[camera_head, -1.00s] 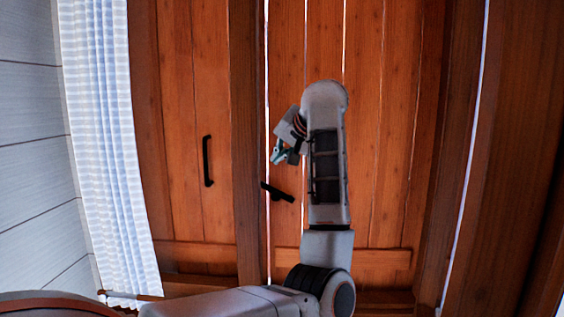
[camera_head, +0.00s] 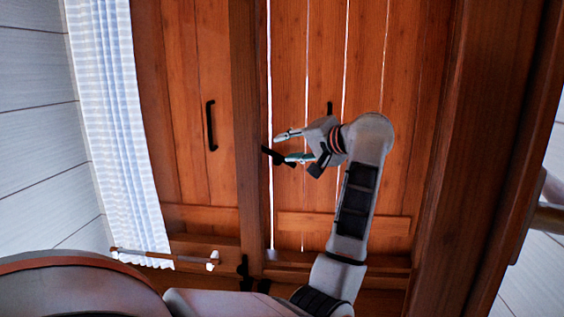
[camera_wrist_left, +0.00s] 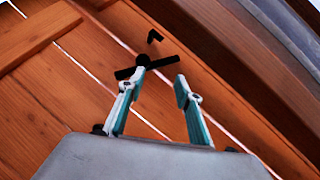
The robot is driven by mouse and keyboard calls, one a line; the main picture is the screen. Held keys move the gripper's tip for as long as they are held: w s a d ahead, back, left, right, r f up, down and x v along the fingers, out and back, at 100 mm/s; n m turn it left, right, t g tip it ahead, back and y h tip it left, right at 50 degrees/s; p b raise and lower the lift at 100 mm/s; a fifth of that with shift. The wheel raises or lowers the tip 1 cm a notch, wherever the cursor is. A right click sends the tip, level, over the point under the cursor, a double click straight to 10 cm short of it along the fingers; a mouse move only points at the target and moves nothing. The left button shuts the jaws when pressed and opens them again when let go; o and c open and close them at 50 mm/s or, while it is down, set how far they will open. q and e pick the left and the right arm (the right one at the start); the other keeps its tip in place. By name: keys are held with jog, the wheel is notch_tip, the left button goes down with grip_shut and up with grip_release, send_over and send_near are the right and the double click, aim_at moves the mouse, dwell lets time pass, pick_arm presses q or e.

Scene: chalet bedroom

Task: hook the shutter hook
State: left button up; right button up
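The shutter hook (camera_head: 272,155) is a short black bar on the brown wooden shutters, by the post between the two leaves. My left gripper (camera_head: 289,146) points left with its two teal-and-grey fingers spread apart and empty. In the head view its lower fingertip overlaps the hook's right end; I cannot tell whether they touch. In the left wrist view the black hook (camera_wrist_left: 146,65) lies just beyond the open fingers, nearer the left fingertip. A small bent black piece (camera_wrist_left: 154,37) sits beyond it. My right gripper is not in view.
A black handle (camera_head: 211,126) is on the left shutter (camera_head: 180,100). Another (camera_head: 330,108) shows just above my gripper. A white curtain (camera_head: 115,120) hangs at the left, with a rod (camera_head: 165,258) below. A thick wooden frame (camera_head: 470,160) stands at the right.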

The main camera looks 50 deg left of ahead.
aim_at(278, 162)
pick_arm(q)
notch_tip(278, 162, down, 5)
jog(key=d+m+y, duration=0.1)
jog(key=y, duration=0.1)
jog(key=a, duration=0.6)
jog(key=shift+w+f, duration=0.2)
jog(key=shift+w, duration=0.2)
jog(key=shift+a+f, duration=0.15)
jog(key=shift+a, duration=0.4)
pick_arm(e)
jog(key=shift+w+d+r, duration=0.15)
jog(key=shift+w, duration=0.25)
pick_arm(q)
grip_shut()
